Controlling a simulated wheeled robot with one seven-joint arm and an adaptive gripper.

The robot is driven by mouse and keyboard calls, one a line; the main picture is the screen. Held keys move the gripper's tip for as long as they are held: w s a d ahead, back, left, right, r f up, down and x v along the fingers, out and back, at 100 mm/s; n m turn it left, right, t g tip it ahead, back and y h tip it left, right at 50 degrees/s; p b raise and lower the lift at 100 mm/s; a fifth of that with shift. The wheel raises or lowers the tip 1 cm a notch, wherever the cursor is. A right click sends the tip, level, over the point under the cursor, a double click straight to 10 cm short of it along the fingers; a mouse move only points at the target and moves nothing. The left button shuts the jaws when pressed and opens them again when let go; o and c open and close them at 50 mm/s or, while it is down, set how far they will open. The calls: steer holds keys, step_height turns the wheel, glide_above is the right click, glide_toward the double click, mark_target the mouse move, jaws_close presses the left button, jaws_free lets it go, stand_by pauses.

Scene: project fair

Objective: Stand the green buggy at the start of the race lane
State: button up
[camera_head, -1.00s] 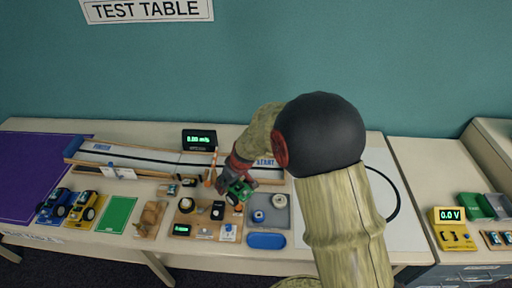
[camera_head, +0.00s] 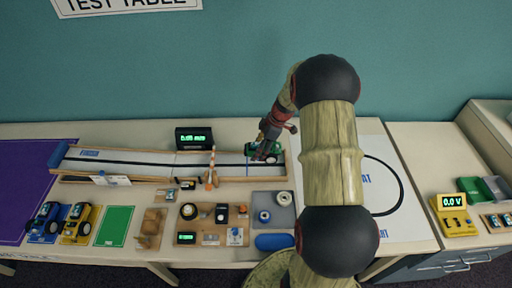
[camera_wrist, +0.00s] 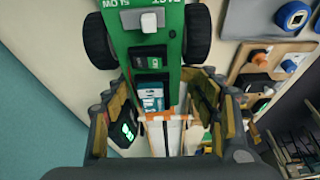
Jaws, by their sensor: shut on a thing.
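The green buggy (camera_head: 260,153) is in my gripper (camera_head: 268,133) at the right, START end of the race lane (camera_head: 150,157). In the wrist view the green buggy (camera_wrist: 150,42) fills the top middle, with black wheels, a grey switch and small parts on its deck. My gripper (camera_wrist: 160,88) is shut on it, with a finger on each side. The buggy looks lined up along the lane. The lane (camera_wrist: 165,135) shows below it in the wrist view. I cannot tell whether its wheels touch the lane. The START lettering is hidden.
A speed display (camera_head: 194,138) stands behind the lane. An orange post (camera_head: 211,170) stands by the lane's near side, left of the buggy. A grey tray (camera_head: 272,210) lies in front. Blue (camera_head: 44,222) and yellow (camera_head: 79,224) buggies stand at the left.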

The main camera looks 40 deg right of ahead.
steer(key=shift+f+b, duration=0.35)
steer(key=shift+f, duration=1.3)
steer(key=shift+f+b, duration=0.95)
steer(key=shift+b, duration=0.75)
steer(key=shift+f+b, duration=0.25)
steer(key=shift+b, duration=0.35)
steer(key=shift+s, duration=0.1)
steer(key=c, duration=0.7)
steer(key=shift+f, duration=0.1)
